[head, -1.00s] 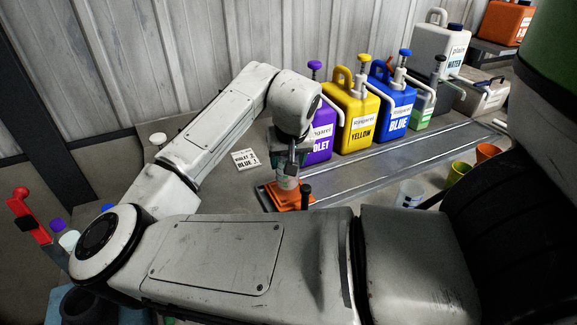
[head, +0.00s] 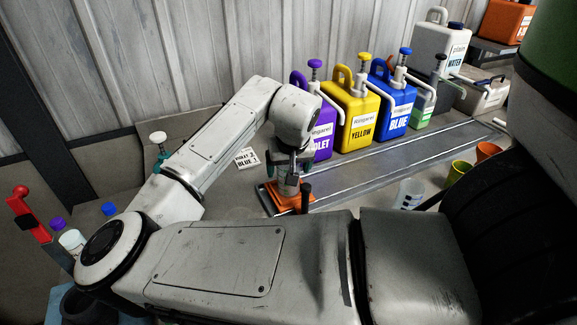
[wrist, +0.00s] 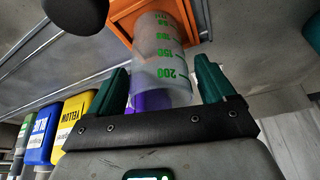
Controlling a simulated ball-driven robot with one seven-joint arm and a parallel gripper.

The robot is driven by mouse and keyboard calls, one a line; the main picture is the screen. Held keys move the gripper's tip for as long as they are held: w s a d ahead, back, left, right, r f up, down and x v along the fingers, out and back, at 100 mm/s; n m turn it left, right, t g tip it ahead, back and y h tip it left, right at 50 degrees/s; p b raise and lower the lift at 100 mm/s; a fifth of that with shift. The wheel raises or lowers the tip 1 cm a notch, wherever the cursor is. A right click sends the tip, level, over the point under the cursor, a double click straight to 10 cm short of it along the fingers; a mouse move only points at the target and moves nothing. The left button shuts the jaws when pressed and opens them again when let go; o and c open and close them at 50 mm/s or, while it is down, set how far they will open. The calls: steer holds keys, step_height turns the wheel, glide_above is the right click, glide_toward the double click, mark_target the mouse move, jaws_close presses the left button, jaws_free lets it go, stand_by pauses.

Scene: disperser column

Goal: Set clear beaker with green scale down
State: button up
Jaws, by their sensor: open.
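The clear beaker with green scale (wrist: 160,60) stands at the orange holder (wrist: 124,18) in the wrist view; its marks, such as 200, are readable. In the head view the beaker (head: 288,186) is partly hidden by my gripper and sits over the orange base (head: 270,197). My gripper (wrist: 165,85) is open, with one green finger on each side of the beaker and visible gaps between the fingers and its wall. Some violet shows behind the beaker's near end in the wrist view.
Violet (head: 319,140), yellow (head: 352,118) and blue (head: 393,103) pump jugs stand in a row behind the metal rail (head: 400,155). A printed card (head: 246,158) lies left of the holder. Another clear beaker (head: 409,194), a yellow-green cup (head: 458,172) and an orange cup (head: 487,151) stand at the right.

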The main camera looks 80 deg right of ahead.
steer(key=v, duration=1.2)
steer(key=shift+s+r, duration=0.1)
steer(key=shift+r, duration=0.1)
